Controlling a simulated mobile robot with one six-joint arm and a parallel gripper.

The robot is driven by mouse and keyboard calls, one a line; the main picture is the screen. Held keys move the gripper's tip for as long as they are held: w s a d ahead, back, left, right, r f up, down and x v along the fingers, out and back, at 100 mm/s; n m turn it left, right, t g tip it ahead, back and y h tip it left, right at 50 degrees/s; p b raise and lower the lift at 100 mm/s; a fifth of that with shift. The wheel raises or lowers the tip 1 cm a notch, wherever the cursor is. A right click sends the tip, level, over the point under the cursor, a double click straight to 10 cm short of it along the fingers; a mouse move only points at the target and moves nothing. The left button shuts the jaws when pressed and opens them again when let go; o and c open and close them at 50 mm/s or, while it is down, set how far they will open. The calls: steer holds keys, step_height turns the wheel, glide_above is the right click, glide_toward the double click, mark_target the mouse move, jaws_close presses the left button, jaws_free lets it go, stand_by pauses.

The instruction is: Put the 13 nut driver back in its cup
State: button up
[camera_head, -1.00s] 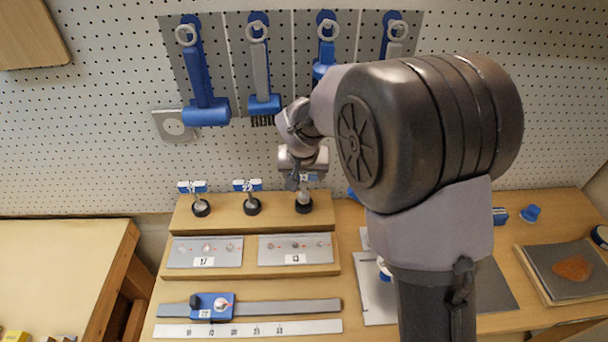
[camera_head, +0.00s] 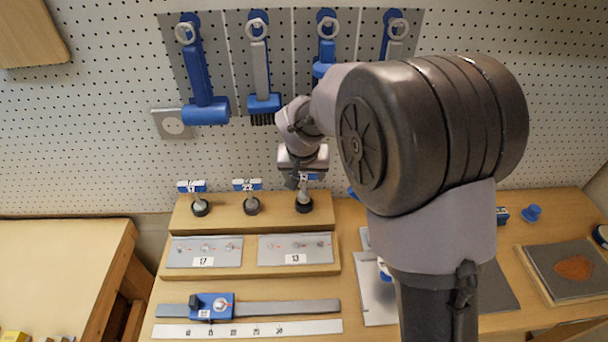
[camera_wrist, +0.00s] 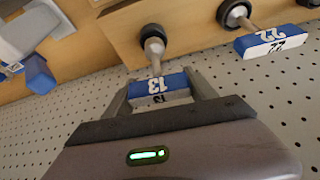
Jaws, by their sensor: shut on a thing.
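The 13 nut driver (camera_wrist: 157,86) has a blue and white handle marked 13 and a metal shaft. My gripper (camera_wrist: 160,90) is shut on its handle in the wrist view. The shaft's far end meets a black round cup (camera_wrist: 152,38) on the wooden block; how deep it sits in the cup I cannot tell. In the head view the driver (camera_head: 305,184) stands about upright over the right-hand cup (camera_head: 304,205), with my gripper (camera_head: 304,176) above it, partly hidden by my arm.
The 22 driver (camera_head: 248,190) and the 17 driver (camera_head: 193,192) stand in cups to the left. Plates marked 17 (camera_head: 204,261) and 13 (camera_head: 270,259) lie in front. A pegboard with hanging tools (camera_head: 200,90) rises behind. A blue slider (camera_head: 212,307) sits on a rail.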

steer(key=shift+f+b, duration=1.35)
steer(key=shift+f, duration=0.05)
stand_by(0.3)
steer(key=o, duration=1.8)
steer(key=shift+r, duration=0.1)
steer(key=p+v, duration=0.5)
steer(key=v, duration=1.2)
steer(key=shift+r, duration=0.2)
